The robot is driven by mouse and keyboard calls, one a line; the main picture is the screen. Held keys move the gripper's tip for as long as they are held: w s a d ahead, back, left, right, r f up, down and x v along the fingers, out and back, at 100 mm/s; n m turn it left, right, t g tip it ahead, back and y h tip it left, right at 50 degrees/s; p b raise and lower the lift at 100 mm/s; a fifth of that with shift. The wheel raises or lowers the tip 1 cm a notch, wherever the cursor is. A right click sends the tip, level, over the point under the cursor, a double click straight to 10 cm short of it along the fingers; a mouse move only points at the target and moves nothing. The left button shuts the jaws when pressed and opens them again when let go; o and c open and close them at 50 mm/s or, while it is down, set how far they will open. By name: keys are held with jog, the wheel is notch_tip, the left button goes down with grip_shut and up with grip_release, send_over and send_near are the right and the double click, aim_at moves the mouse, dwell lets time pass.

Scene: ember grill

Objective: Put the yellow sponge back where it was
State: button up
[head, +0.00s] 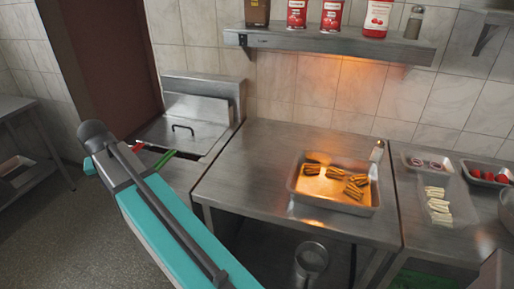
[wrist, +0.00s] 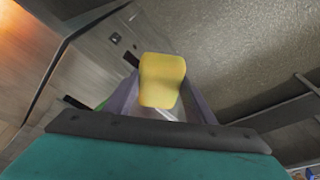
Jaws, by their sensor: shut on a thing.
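The yellow sponge (wrist: 162,80) is in the wrist view, between the two grey fingers of my gripper (wrist: 160,92). My gripper is shut on it and holds it in front of the wrist, over what looks like the side of a steel unit and the grey floor. In the head view my teal arm reaches to the left; the gripper and the sponge are hidden there behind it. The spot where the sponge was before cannot be told from these frames.
A steel table (head: 245,175) bears a tray (head: 335,203) with grilled pieces. A lidded steel unit (head: 180,132) stands at the back left, with a green handle (head: 165,158) and a red one (head: 137,147) near my arm. A wall shelf (head: 330,42) holds red containers. Floor is clear at left.

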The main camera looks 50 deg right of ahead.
jog(key=s+d+r+m+g+h, duration=0.15)
jog(key=d+m, duration=0.25)
jog(key=d, duration=1.1)
jog(key=s+d+m, duration=0.3)
jog(key=d, duration=1.2)
jog(key=s+d+r+m+g, duration=0.15)
jog(key=d+m, duration=0.25)
jog(key=d, duration=1.2)
jog(key=s+d+m, duration=0.3)
jog(key=s+d, duration=1.2)
jog(key=d, duration=0.2)
jog(key=s+d+m, duration=0.1)
jog(key=s+d, duration=0.2)
jog(key=s, duration=0.3)
jog(key=s+d+m, duration=0.1)
jog(key=s+d, duration=0.2)
jog(key=s, duration=0.3)
jog(key=s+d+m+g, duration=0.1)
jog(key=s+d, duration=0.2)
jog(key=s, duration=0.3)
jog(key=shift+s+d+p, duration=0.2)
jog(key=shift+s+p, duration=0.05)
jog(key=shift+p, duration=0.2)
jog(key=shift+f, duration=0.2)
jog(key=shift+f+p, duration=0.95)
jog(key=shift+f, duration=2.05)
